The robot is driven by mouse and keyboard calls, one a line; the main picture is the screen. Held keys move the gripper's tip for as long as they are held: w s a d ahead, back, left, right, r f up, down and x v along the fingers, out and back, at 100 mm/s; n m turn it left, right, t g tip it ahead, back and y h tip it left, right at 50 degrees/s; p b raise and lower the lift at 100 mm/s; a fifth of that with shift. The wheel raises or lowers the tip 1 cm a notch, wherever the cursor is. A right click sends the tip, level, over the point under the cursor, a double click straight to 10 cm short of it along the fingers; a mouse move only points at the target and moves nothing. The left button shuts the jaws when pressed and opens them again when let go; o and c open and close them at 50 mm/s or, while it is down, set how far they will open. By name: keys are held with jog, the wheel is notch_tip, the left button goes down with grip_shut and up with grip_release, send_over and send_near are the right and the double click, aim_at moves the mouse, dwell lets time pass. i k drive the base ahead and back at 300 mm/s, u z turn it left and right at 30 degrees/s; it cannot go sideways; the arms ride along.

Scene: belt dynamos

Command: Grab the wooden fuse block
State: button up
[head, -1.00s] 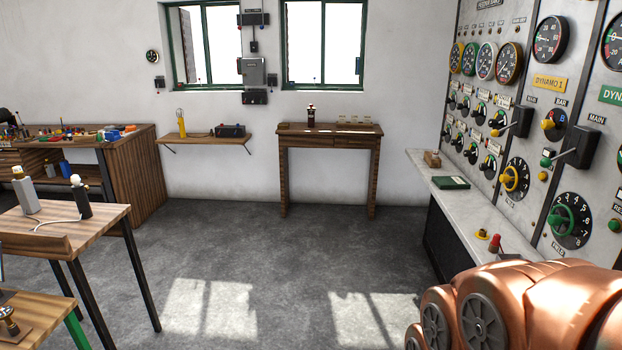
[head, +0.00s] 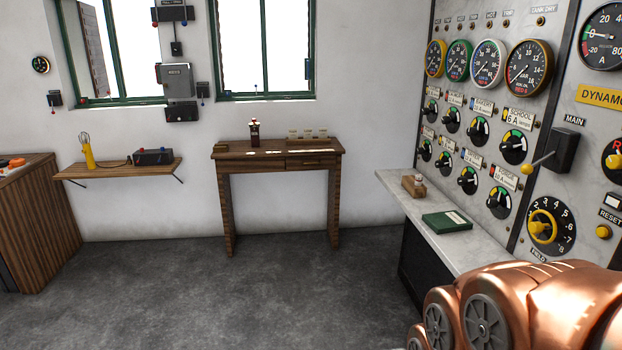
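A small wooden block (head: 411,188) with a pale piece on top sits near the far end of the pale shelf under the switchboard, right of centre. It looks like the wooden fuse block, but it is too small to make out in detail. The copper-coloured part at the bottom right is my own arm, and it covers the near part of the shelf. My gripper is not in view.
The pale shelf (head: 390,182) juts out below the switchboard (head: 470,30). A green book (head: 447,222) lies on it, nearer than the block. A wooden desk (head: 280,167) and a wall shelf (head: 110,172) stand at the back wall. The grey floor ahead is clear.

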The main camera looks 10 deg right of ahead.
aim_at(416, 189)
jog(key=z, duration=0.25)
jog(key=i, duration=2.85)
jog(key=z, duration=0.15)
